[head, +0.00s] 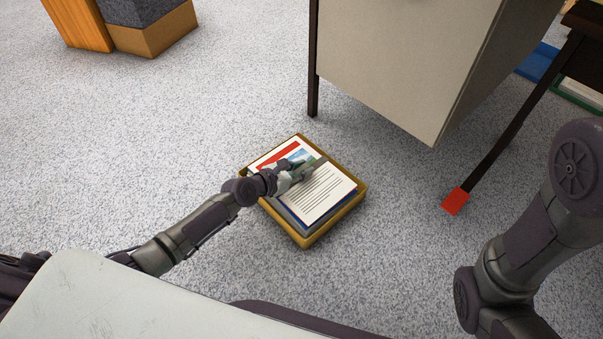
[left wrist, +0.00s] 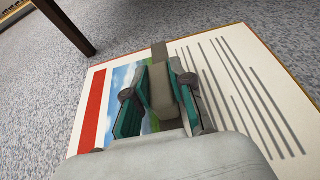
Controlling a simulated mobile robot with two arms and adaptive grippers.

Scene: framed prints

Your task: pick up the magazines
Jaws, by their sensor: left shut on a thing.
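The magazines (head: 325,195) lie as a stack in a yellow-brown tray (head: 308,240) on the floor. The top one has a white cover with a red stripe, a landscape picture and dark text lines; it fills much of the left wrist view (left wrist: 250,75). A grey-brown bar (left wrist: 159,52) lies across this cover. My left gripper (head: 302,172) is over the stack, its fingers (left wrist: 159,85) closed on both sides of the bar. The lower magazines are mostly hidden. My right arm shows at the right, but its gripper is out of view.
A beige desk cabinet (head: 400,60) with dark legs stands just behind the tray. A dark leg with a red foot (head: 455,201) is to the right. A wooden box (head: 150,35) stands at the far left. Speckled carpet around the tray is clear.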

